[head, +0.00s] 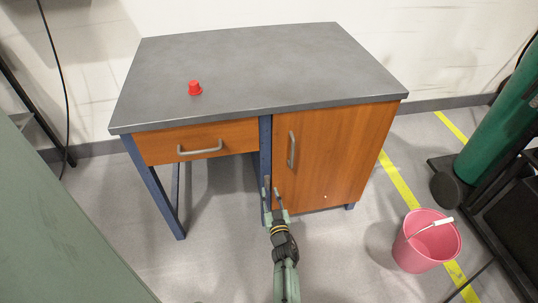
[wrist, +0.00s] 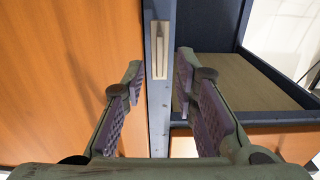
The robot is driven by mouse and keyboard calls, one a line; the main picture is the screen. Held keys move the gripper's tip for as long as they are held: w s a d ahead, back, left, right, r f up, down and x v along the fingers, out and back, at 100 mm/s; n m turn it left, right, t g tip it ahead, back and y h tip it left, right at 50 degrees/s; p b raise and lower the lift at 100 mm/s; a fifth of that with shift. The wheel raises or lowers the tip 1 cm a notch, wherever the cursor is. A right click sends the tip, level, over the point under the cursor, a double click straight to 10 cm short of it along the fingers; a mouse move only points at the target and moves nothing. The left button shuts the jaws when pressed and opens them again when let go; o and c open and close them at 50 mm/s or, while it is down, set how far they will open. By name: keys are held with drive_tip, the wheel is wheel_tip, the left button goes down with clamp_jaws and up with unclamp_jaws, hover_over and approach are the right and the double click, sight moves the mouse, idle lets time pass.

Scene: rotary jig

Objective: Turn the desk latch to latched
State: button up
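The desk latch (wrist: 160,52) is a pale, narrow lever on a blue desk post (wrist: 160,125) beside the orange door. In the wrist view it lies lengthwise along the post. My gripper (wrist: 161,68) is open, with one finger on each side of the post and visible gaps to the latch. In the head view my gripper (head: 271,187) is low in front of the post, at the door's left edge. The latch cannot be made out clearly there.
The grey-topped desk (head: 255,65) carries a red knob-like object (head: 194,88). The desk has a drawer (head: 205,143) and a door (head: 335,150) with grey handles. A pink bucket (head: 425,245) stands on the floor at right. The floor left of my arm is open.

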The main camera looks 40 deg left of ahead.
sight(268, 186)
drive_tip(key=shift+b+x, duration=0.7)
drive_tip(key=shift+x, duration=1.2)
drive_tip(key=shift+c, duration=0.4)
clamp_jaws()
